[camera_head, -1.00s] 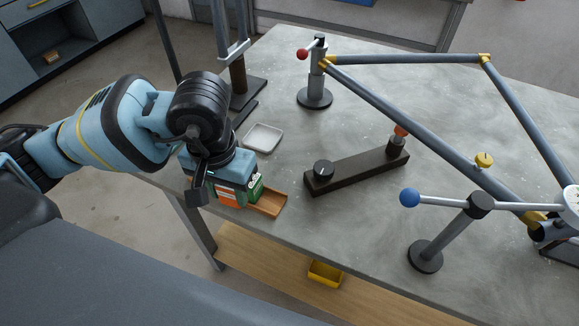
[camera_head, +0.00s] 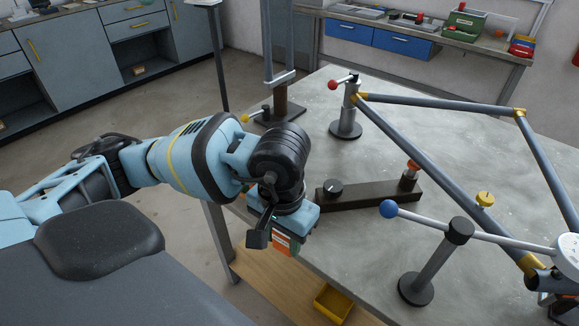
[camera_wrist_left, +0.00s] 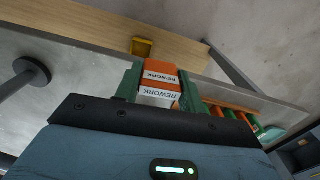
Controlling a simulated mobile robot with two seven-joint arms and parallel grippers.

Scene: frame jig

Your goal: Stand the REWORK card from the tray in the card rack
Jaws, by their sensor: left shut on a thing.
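My left gripper (camera_head: 284,243) is over the table's near left edge. In the left wrist view its green fingers (camera_wrist_left: 159,90) are shut on an orange and white card (camera_wrist_left: 160,68) that reads REWORK, lettered on both parts. In the head view only a little of the card's orange (camera_head: 282,242) shows below the gripper. The tray (camera_wrist_left: 240,103), with several green and orange cards, lies right of the fingers in the wrist view; in the head view my gripper hides it. I cannot make out the card rack for sure. My right gripper is not in view.
A dark bar with knobs (camera_head: 372,198) lies just right of my gripper. A tube frame (camera_head: 440,170) and a blue-knobbed stand (camera_head: 430,265) fill the table's right. A back bench (camera_head: 400,45) holds a green box (camera_head: 463,24). A yellow bin (camera_head: 333,303) sits on the lower shelf.

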